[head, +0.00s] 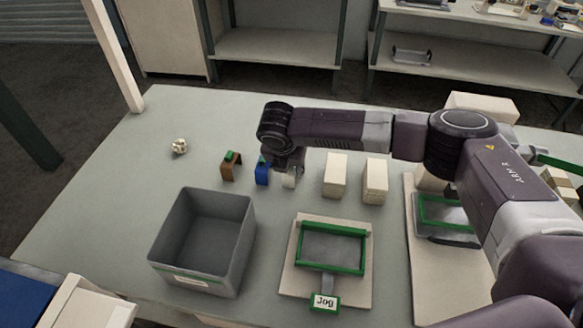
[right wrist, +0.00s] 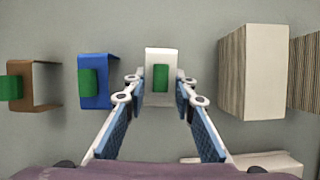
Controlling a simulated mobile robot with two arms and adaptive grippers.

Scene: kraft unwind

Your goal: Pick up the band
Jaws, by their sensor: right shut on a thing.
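A white C-shaped band with a green piece inside (right wrist: 160,56) stands on the table between the fingers of my right gripper (right wrist: 160,88) in the right wrist view. The fingers are shut on its two sides. In the head view the white band (head: 288,182) is partly hidden under my right gripper (head: 290,170). A blue band with a green piece (right wrist: 97,100) stands just left of it, apart from the fingers. A brown band with a green piece (right wrist: 45,85) stands further left. My left gripper is in neither view.
Two cream blocks (head: 335,176) (head: 375,181) stand close to the right. In front are an empty grey bin (head: 246,250) and a green-framed pad labelled "Jog" (head: 290,275). A small pale round thing (head: 180,146) lies at the left.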

